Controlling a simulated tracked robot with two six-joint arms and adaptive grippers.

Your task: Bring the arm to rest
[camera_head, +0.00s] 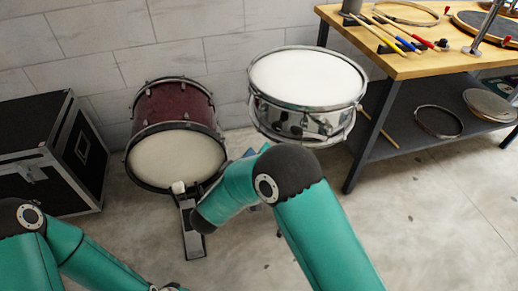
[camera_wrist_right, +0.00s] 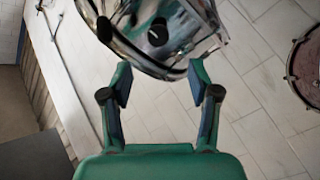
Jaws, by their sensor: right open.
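My right arm (camera_head: 318,235) reaches in from the bottom of the head view, bent at a dark joint in front of the drums. Its forearm hides most of my right gripper there. In the right wrist view my right gripper (camera_wrist_right: 160,82) is open, with its two fingers wide apart and nothing between them. The chrome snare drum (camera_wrist_right: 160,35) is beyond the fingertips at the top of that view. In the head view the snare drum (camera_head: 308,80) has a white head. My left arm (camera_head: 85,258) is at the lower left; its gripper does not show.
A dark red drum (camera_head: 178,106) with a pedal (camera_head: 190,228) stands left of the snare. A black case (camera_head: 50,150) is at far left. A wooden bench (camera_head: 425,65) with sticks and rings stands at upper right. The floor at lower right is clear.

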